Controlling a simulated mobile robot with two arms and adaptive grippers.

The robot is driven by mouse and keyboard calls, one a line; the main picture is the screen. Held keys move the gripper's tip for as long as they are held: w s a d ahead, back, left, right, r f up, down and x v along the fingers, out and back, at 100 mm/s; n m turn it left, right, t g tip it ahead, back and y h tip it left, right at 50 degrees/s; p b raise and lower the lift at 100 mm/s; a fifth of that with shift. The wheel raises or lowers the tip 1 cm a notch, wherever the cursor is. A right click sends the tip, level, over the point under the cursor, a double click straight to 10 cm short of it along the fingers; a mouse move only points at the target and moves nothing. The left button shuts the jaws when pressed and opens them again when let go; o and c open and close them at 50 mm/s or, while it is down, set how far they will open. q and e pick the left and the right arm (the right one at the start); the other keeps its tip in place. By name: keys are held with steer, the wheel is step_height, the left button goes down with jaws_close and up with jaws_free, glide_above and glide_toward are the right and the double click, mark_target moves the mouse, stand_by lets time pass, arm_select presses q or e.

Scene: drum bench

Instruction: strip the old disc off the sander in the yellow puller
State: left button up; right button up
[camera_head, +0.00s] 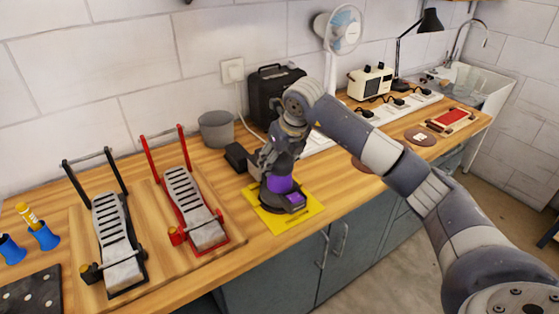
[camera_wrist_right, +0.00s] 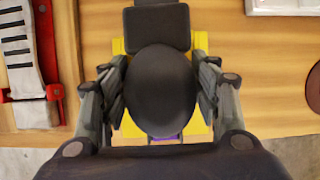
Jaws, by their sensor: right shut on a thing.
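The sander (camera_head: 281,185), purple with dark parts, stands upright over the yellow puller (camera_head: 314,208) on the bench. Its dark round base is over the yellow plate; I cannot tell whether it touches it or sits above it. The old disc under the sander is hidden. My right gripper (camera_head: 278,172) comes down from above and is shut on the sander. In the right wrist view the sander's rounded black top (camera_wrist_right: 160,92) fills the space between the fingers, with yellow puller parts (camera_wrist_right: 203,42) beside it. My left gripper is not in view.
A red pedal (camera_head: 195,205) and a black-framed pedal (camera_head: 117,240) stand left of the puller. A grey bucket (camera_head: 216,129) and a black box (camera_head: 272,95) stand behind. Brown discs (camera_head: 421,136) lie to the right. The bench's front edge is close to the puller.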

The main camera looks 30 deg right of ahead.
steer(key=shift+f, duration=0.2)
stand_by(0.7)
steer(key=c, duration=0.3)
steer(key=shift+r, duration=0.1)
steer(key=shift+w+d+r+p, duration=0.1)
steer(key=shift+w+r+p, duration=0.3)
steer(key=shift+r+p, duration=0.35)
stand_by(0.7)
steer(key=shift+r, duration=0.2)
steer(key=shift+r+p, duration=1.8)
steer(key=shift+r, duration=1.1)
